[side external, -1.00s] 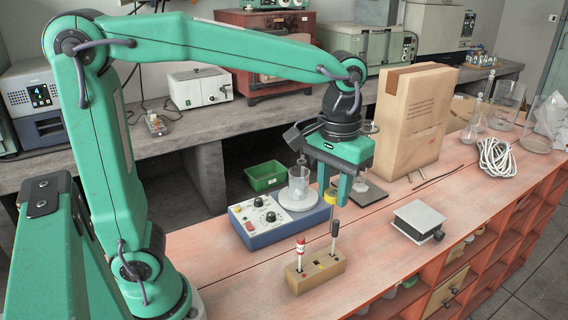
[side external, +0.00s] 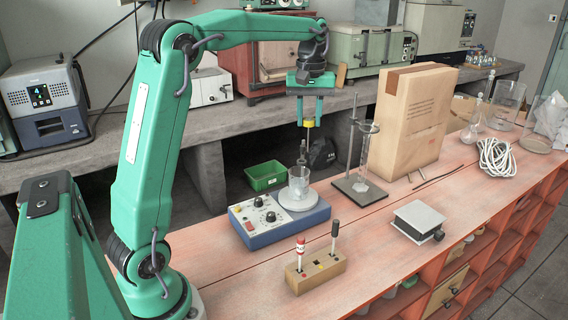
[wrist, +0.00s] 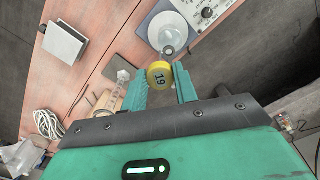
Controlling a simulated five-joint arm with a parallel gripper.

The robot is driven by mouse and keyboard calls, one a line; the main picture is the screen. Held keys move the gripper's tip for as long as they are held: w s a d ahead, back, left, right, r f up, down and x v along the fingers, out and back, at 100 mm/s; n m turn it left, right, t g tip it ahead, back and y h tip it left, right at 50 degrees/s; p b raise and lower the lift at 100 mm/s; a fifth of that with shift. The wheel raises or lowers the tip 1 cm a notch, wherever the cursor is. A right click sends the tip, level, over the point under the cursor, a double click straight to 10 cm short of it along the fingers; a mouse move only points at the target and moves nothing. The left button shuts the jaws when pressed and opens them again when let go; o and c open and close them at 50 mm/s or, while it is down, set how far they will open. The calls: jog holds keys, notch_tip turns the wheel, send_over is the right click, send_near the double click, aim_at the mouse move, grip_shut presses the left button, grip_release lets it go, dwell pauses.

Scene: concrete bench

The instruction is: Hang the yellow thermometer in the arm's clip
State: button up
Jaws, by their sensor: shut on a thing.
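My gripper (side external: 308,122) is shut on the yellow thermometer (side external: 309,123) by its yellow top, raised well above the bench. Its thin stem points down above a glass beaker (side external: 300,184) on the blue hotplate. In the wrist view, the round yellow top (wrist: 159,75), marked 19, sits between my fingers (wrist: 160,85). A small grey ring-like piece (wrist: 169,51) shows just beyond it; I cannot tell whether this is the clip. The stem's lower end is hard to make out against the glass. I cannot clearly pick out the clip in the side view.
A wooden block (side external: 316,275) holds red-topped and black-topped pieces. The blue hotplate (side external: 262,224) stands behind it. A grey platform (side external: 420,218) is at right.

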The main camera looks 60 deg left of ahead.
jog(key=a, duration=0.2)
jog(key=shift+a+n, duration=0.4)
jog(key=shift+f, duration=0.1)
jog(key=shift+f, duration=1.45)
jog(key=shift+f, duration=4.2)
jog(key=o, duration=1.4)
jog(key=shift+r, duration=0.2)
